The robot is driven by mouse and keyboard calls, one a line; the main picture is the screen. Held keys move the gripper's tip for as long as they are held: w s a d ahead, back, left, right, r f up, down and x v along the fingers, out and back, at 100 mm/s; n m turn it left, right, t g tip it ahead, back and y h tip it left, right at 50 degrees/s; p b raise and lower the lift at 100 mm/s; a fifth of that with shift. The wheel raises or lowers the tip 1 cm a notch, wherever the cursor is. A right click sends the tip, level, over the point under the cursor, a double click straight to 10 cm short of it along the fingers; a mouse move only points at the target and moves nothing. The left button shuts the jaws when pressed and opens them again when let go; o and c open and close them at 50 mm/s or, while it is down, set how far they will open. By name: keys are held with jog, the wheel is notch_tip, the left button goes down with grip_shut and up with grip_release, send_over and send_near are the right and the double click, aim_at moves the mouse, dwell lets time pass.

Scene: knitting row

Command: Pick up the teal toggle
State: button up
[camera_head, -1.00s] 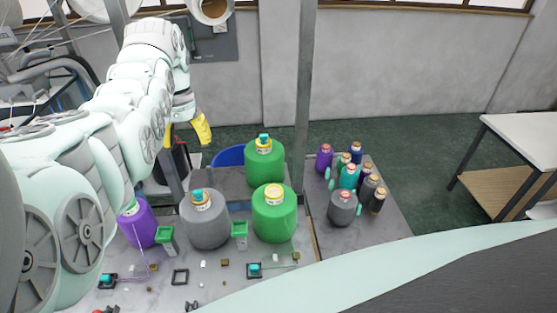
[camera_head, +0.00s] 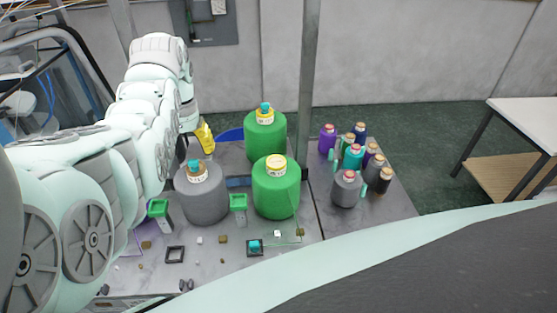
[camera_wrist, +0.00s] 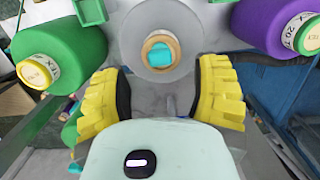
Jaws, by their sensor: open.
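A small teal block, which looks like a toggle (camera_head: 254,246), sits in a dark square base on the grey tabletop (camera_head: 215,270), in front of the green cones. Teal pieces also show on top of the grey cone (camera_head: 205,203) and the rear green cone (camera_head: 264,138); I cannot tell which piece the task means. My gripper (camera_wrist: 160,98) has yellow fingers spread wide with nothing between them. In the wrist view the grey cone's tan core with teal inside lies just beyond the fingertips. In the head view one yellow finger shows behind the grey cone.
A front green cone (camera_head: 276,190) stands right of the grey one. Several small spools (camera_head: 352,158) stand on the right, past a metal post (camera_head: 307,110). An empty dark frame (camera_head: 174,254) lies on the table.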

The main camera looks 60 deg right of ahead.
aim_at(193, 160)
jog(key=shift+s+a+f+p, duration=0.3)
jog(key=shift+f+p, duration=0.2)
jog(key=shift+p, duration=0.25)
jog(key=shift+d+f+p, duration=0.15)
jog(key=shift+f+p, duration=0.15)
jog(key=shift+f, duration=0.3)
jog(key=shift+f+p, duration=0.3)
jog(key=shift+f, duration=0.35)
jog(key=c, duration=0.8)
jog(key=shift+w, duration=0.1)
